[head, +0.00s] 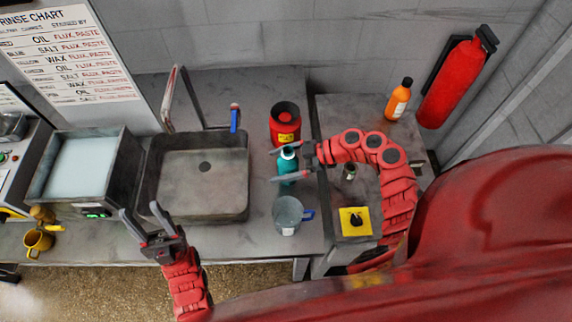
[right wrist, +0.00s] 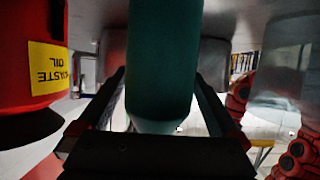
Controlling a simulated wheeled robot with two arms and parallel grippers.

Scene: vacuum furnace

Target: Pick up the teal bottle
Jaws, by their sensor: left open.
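The teal bottle (head: 288,163) stands upright on the grey counter, right of the sink. It fills the middle of the right wrist view (right wrist: 162,65). My right gripper (head: 281,164) reaches in from the right, with one finger on each side of the bottle. Its fingers look spread apart in the head view. Whether either finger touches the bottle is hard to tell. My left gripper (head: 146,226) is open and empty, over the counter's front edge below the sink, well left of the bottle.
A red waste oil can (head: 285,124) stands close behind the bottle, and a clear beaker (head: 287,214) in front. The sink (head: 195,175) is at left. An orange bottle (head: 398,100) and a fire extinguisher (head: 455,83) are at the back right.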

